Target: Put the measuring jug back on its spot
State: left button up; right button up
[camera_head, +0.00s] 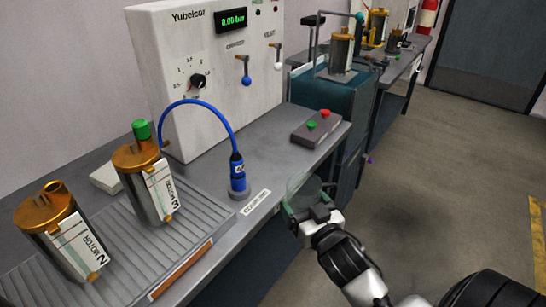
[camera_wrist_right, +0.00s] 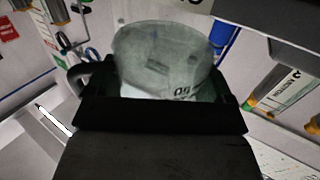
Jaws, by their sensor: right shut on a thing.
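The measuring jug (camera_head: 297,190) is a clear, slightly greenish cup, seen by the front edge of the grey bench (camera_head: 215,228). My right gripper (camera_head: 312,213) is shut on it, and the black fingers hide part of its lower side. In the right wrist view, the jug (camera_wrist_right: 165,50) shows its round rim and some dark print, between the fingers (camera_wrist_right: 162,100). I cannot tell whether it touches anything below. No marked spot for the jug can be made out. My left gripper is not in view.
Two motor cylinders (camera_head: 147,182) (camera_head: 62,235) stand on the ribbed tray at left. A blue hose plug (camera_head: 238,172) stands upright near the bench edge. A button box (camera_head: 316,127) lies behind the jug. The test panel (camera_head: 210,75) backs the bench; floor (camera_head: 430,170) is clear at right.

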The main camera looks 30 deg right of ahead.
jog(key=w+d, duration=0.1)
jog(key=w, duration=0.3)
jog(key=w+d, duration=0.1)
jog(key=w, duration=0.4)
jog(key=w+d, duration=0.1)
jog(key=w, duration=0.3)
jog(key=shift+w+r+b, duration=0.1)
jog(key=shift+w+b, duration=0.25)
jog(key=shift+b, duration=0.05)
jog(key=shift+w, duration=0.4)
jog(key=w, duration=0.3)
jog(key=shift+w+d, duration=0.3)
jog(key=shift+w, duration=0.05)
jog(key=shift+f+b, duration=0.2)
jog(key=shift+b, duration=0.1)
jog(key=shift+s, duration=0.1)
jog(key=o, duration=0.8)
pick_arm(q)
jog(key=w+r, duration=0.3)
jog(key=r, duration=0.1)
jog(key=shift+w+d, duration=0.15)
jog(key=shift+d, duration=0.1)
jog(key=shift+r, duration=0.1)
